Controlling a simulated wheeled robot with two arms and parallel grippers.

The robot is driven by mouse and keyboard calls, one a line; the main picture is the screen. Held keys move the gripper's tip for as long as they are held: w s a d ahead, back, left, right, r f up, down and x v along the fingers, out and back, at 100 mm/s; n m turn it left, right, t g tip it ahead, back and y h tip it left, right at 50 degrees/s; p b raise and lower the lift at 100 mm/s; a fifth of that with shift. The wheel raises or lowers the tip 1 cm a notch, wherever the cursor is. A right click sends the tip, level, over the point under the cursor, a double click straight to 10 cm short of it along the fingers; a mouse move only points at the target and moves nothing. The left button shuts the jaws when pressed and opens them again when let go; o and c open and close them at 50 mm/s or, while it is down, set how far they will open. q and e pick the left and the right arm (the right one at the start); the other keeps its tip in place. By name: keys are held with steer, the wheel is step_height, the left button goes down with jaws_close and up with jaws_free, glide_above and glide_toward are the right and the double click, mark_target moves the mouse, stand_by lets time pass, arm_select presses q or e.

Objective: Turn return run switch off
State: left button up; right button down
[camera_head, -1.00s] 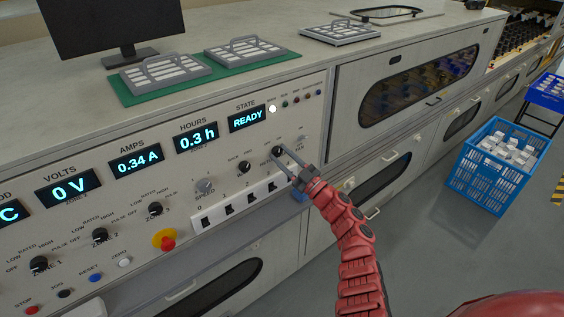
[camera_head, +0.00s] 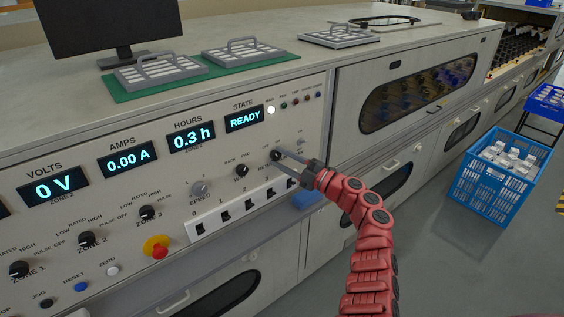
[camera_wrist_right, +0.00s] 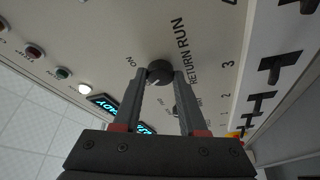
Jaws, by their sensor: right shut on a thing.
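The return run switch is a dark round knob (camera_head: 277,155) on the right part of the control panel (camera_head: 181,173). In the right wrist view the knob (camera_wrist_right: 159,72) sits between my fingers, beside the label RETURN RUN, with ON printed to its left. A pale pointer line shows on the knob's lower left; I cannot tell for sure which position it marks. My right gripper (camera_head: 282,160) is shut on the knob; its fingers (camera_wrist_right: 161,88) flank it in the wrist view. My left gripper is not in view.
Several rocker switches (camera_head: 249,204) sit just below the knob. The state display (camera_head: 244,119) reads READY. A blue crate (camera_head: 492,200) stands on the floor at right.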

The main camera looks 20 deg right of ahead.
stand_by(0.5)
steer(key=shift+c, duration=2.2)
jaws_free()
steer(key=shift+d, duration=0.1)
steer(key=v, duration=1.7)
steer(key=shift+d, duration=0.15)
steer(key=shift+r, duration=0.1)
